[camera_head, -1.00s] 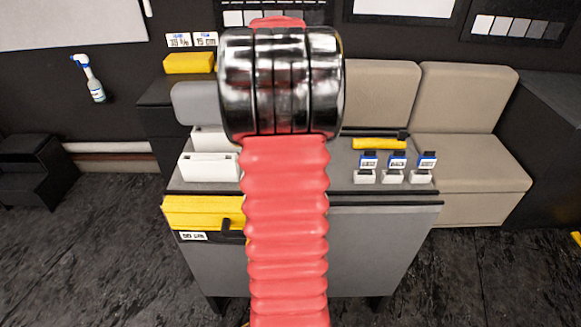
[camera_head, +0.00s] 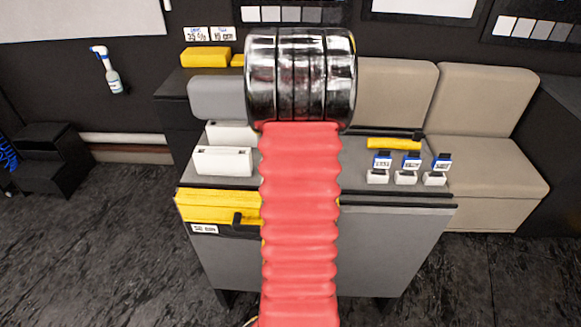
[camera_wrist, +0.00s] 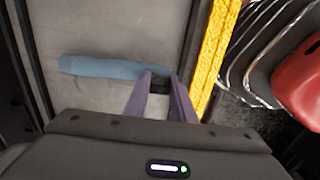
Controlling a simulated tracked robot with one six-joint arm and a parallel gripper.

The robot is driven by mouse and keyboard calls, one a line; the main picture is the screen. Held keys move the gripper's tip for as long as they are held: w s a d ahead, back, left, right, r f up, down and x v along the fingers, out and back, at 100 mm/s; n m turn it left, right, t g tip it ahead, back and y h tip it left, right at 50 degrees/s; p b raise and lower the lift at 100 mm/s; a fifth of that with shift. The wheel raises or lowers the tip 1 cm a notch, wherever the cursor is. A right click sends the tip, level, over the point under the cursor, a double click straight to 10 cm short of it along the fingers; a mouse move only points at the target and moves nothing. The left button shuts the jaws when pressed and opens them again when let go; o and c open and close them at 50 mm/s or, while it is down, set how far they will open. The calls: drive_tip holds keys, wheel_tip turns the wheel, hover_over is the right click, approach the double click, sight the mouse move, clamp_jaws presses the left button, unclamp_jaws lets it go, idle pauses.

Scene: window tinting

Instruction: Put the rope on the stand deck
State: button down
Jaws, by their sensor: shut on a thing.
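My gripper (camera_wrist: 160,76) shows in the wrist view as two purplish fingers, close together. They are shut at the right end of a smooth light blue rod-like thing (camera_wrist: 100,66), which lies across a grey surface beside a yellow strip. I cannot tell whether it is the rope. In the head view, my red and chrome arm hides my gripper. A blue, rope-like bundle (camera_head: 6,152) shows at the far left edge of that view, partly cut off. A dark stepped stand (camera_head: 60,140) is beside it on the floor; which surface is the stand deck is not clear.
A grey cabinet (camera_head: 400,250) with a yellow drawer front (camera_head: 205,206) stands ahead. White holders (camera_head: 222,161) and small blue-capped bottles (camera_head: 411,162) sit on its top. A beige seat (camera_head: 490,185) is at right. A spray bottle (camera_head: 114,80) hangs left. Dark floor is open at lower left.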

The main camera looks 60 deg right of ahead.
drive_tip(key=shift+f, duration=0.6)
drive_tip(key=c, duration=1.5)
unclamp_jaws()
drive_tip(key=shift+f, duration=0.1)
wheel_tip(320, 180, up, 12)
drive_tip(key=shift+r, duration=0.15)
